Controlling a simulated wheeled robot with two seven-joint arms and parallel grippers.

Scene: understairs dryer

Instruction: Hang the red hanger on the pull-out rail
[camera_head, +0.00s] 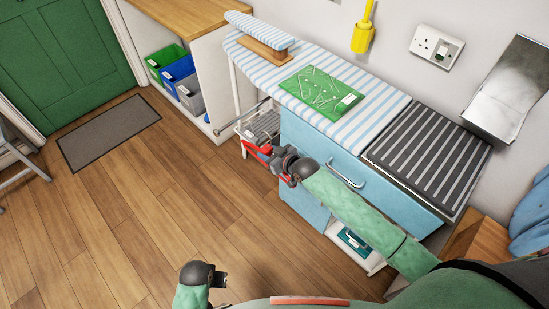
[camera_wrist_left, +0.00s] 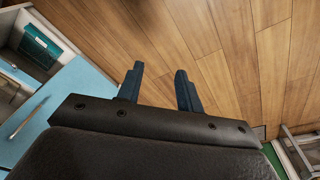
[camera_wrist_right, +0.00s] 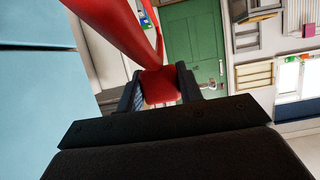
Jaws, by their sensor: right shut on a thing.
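The red hanger (camera_wrist_right: 118,28) fills the upper middle of the right wrist view. My right gripper (camera_wrist_right: 158,86) is shut on its red part, between the two fingers. In the head view the hanger (camera_head: 256,149) shows as a red piece just beyond my right gripper (camera_head: 284,166), partly hidden by it. The pull-out rail (camera_head: 243,116) appears to be the thin silver bar sticking out left of the blue cabinet, above and left of the hanger. I cannot tell whether they touch. My left gripper (camera_head: 219,279) is low in the head view; its wrist view shows the fingers (camera_wrist_left: 158,78) apart and empty.
The blue cabinet (camera_head: 308,146) with a striped ironing top (camera_head: 370,103) stands close to my right arm. A grey wire rack (camera_head: 264,126) is behind the hanger. Coloured bins (camera_head: 179,72) sit on a shelf at the back.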

